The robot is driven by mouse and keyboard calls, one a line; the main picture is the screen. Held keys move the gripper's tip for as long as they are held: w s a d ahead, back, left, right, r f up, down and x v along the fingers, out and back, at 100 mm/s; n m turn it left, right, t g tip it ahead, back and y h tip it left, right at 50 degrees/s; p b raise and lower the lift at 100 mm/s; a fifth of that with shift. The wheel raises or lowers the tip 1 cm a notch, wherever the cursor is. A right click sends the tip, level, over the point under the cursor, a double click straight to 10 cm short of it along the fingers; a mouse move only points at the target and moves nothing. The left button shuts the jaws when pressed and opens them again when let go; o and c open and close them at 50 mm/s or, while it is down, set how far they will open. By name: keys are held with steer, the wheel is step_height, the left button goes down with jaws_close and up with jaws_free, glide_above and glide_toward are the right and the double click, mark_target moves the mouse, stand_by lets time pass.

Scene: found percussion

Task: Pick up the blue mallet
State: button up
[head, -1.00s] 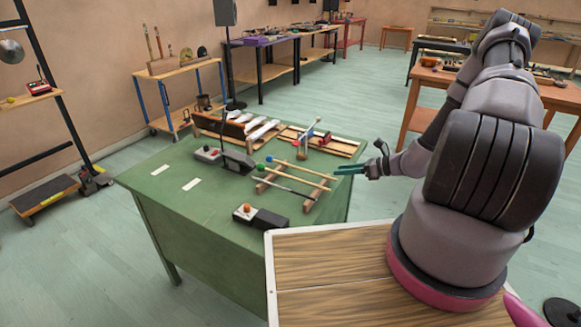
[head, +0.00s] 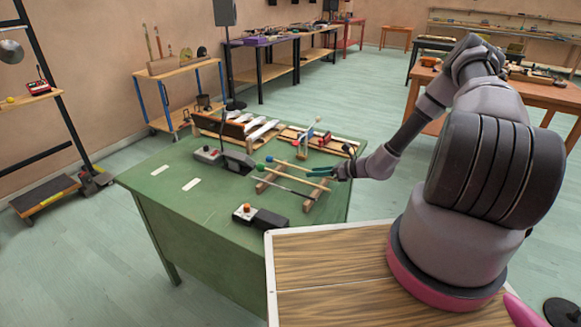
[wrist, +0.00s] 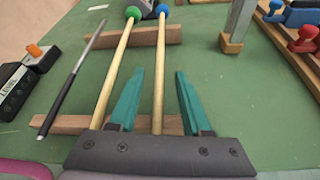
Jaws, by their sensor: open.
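The blue mallet has a round blue head (head: 269,158) and a pale wooden stick (wrist: 158,60). It lies across two wooden rails, head toward the back of the green table. My gripper (head: 318,171) is open over the near end of the rack. In the wrist view, one teal finger of my gripper (wrist: 159,72) is on each side of the blue mallet's stick. I cannot tell how far the fingers are above it. The green-headed mallet (wrist: 116,68) lies parallel, just left of the left finger. Part of the blue stick is hidden behind the gripper body.
A dark rod (wrist: 70,82) lies left of the green mallet. A black box with an orange knob (wrist: 34,50) sits farther left. An upright grey post (wrist: 238,22) and a frame with red and blue parts (wrist: 298,38) stand to the right. The table's left side (head: 165,205) is mostly clear.

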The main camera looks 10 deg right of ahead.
jaws_close()
